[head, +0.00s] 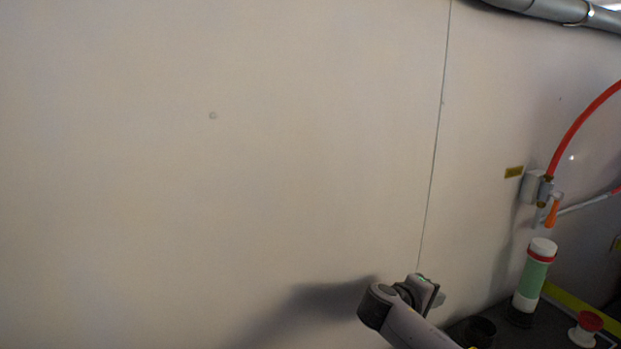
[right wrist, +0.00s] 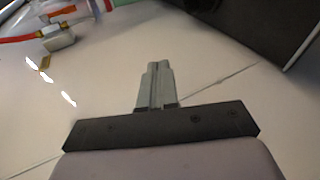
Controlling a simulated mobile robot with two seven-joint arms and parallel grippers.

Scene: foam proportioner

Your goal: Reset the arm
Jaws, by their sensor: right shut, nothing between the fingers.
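My right arm rises from the bottom edge of the head view, with its wrist and right gripper (head: 437,298) in front of the pale wall. In the right wrist view the right gripper (right wrist: 157,84) is shut, its two fingers together with nothing between them. It points along the pale wall panel and touches no object that I can see. My left gripper is not in view.
A green and white cylinder (head: 532,276) and a red-topped white spool (head: 586,329) stand on a dark surface right of my right arm. A valve with an orange handle (head: 552,213) and a red hose (head: 579,127) are on the wall. The wall's left side is bare.

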